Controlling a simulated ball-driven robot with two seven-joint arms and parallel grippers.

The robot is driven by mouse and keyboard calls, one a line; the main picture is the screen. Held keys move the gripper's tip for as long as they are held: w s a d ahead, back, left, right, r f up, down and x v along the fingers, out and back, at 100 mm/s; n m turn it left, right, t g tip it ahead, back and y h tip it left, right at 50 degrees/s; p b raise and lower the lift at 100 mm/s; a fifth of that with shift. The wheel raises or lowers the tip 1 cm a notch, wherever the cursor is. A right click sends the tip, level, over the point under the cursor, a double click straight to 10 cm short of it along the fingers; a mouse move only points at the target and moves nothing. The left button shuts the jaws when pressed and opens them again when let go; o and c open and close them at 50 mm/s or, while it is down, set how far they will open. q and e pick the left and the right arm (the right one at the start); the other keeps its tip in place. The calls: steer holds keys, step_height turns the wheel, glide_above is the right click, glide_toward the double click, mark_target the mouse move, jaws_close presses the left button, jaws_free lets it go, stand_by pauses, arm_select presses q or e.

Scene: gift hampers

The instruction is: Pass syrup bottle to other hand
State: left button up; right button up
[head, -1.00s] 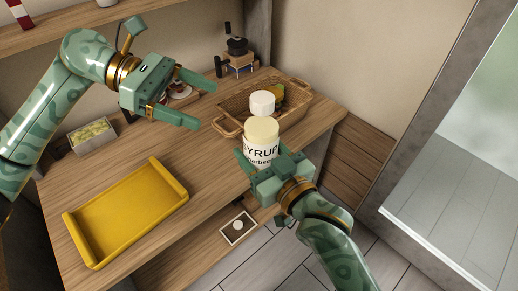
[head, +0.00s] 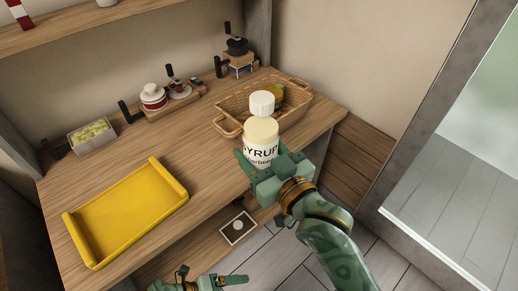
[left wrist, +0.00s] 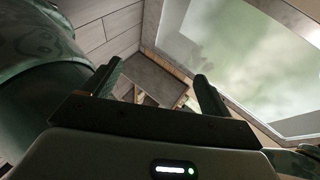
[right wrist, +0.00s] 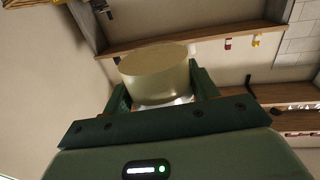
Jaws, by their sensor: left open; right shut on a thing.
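The syrup bottle (head: 261,143) has a white label, a pale yellow body and a white cap, and is upright in the head view. My right gripper (head: 258,166) is shut on it, holding it in front of the wicker basket near the table's right part. In the right wrist view the bottle's pale yellow end (right wrist: 155,68) shows between the fingers. My left gripper (head: 215,281) is low at the bottom edge of the head view, apart from the bottle. In the left wrist view its fingers (left wrist: 160,92) are spread and empty.
A yellow tray (head: 68,222) lies on the wooden table (head: 200,205). A wicker basket (head: 231,124) stands at the back right with something green and yellow inside. A box (head: 94,145) and jars on a wooden stand (head: 152,97) line the back.

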steer(key=shift+s+r, duration=0.1)
arm_select(q)
steer(key=s+a+f+n+t+y, duration=0.2)
steer(key=s+a+f+n+y, duration=0.2)
steer(key=a+f+n+y, duration=0.85)
steer(key=s+a+f+n+g, duration=0.2)
steer(key=s+n, duration=0.4)
steer(key=s, duration=0.3)
steer(key=s+a+f+n+g, duration=0.2)
steer(key=s+f+n, duration=0.3)
steer(key=s, duration=0.5)
steer(key=shift+f+n+g+h, duration=0.2)
steer(key=shift+n+g+h, duration=0.35)
steer(key=shift+n, duration=0.7)
